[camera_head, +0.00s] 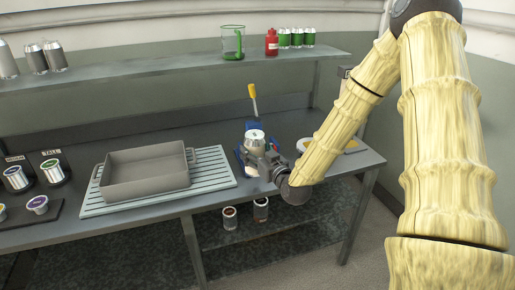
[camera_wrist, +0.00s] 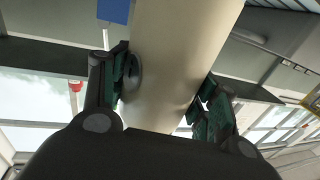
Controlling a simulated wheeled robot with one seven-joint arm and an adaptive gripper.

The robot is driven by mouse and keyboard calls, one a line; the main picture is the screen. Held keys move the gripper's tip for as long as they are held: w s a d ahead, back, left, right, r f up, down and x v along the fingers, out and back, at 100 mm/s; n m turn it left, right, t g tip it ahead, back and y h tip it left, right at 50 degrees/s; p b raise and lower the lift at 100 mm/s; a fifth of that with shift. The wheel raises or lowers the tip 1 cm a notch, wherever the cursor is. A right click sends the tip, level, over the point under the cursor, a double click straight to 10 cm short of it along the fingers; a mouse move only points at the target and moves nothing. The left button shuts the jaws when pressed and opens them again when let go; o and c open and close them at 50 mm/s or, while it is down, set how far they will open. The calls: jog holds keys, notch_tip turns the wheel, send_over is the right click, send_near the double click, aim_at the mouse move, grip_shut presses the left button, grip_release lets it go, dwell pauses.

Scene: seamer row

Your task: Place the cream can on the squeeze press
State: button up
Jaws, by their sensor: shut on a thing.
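My gripper (camera_head: 262,157) is shut on the cream can (camera_wrist: 178,60), with one finger on each side of its wall in the wrist view. In the head view the can's silver top (camera_head: 255,135) faces up and the can looks upright. The blue squeeze press (camera_head: 239,153), with a yellow-tipped lever (camera_head: 253,92) standing up, is right at the can. The can and gripper hide most of it. I cannot tell whether the can rests on the press or hangs just above it.
A grey tray (camera_head: 147,188) on a slatted mat (camera_head: 222,175) lies left of the press. Can stands and lids are further left. A white dish (camera_head: 305,145) is to the right. A shelf (camera_head: 180,70) with a green jug (camera_head: 232,43), red bottle (camera_head: 272,43) and cans runs behind.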

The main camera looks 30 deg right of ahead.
jog(key=shift+w+d+f+p, duration=0.45)
jog(key=shift+w+d+f, duration=0.35)
jog(key=shift+w+d, duration=0.9)
jog(key=shift+w+d+f+p, duration=0.45)
jog(key=shift+w+d+f, duration=0.35)
jog(key=shift+w+d, duration=0.85)
jog(key=shift+w+d+f+p, duration=0.45)
jog(key=shift+w+d+f, duration=0.35)
jog(key=shift+w+d, duration=0.9)
jog(key=shift+w+a, duration=0.3)
jog(key=shift+f, duration=0.1)
jog(key=o, duration=1.4)
jog(key=shift+o, duration=0.2)
jog(key=s+b, duration=0.1)
jog(key=s, duration=1.1)
jog(key=shift+a, duration=0.25)
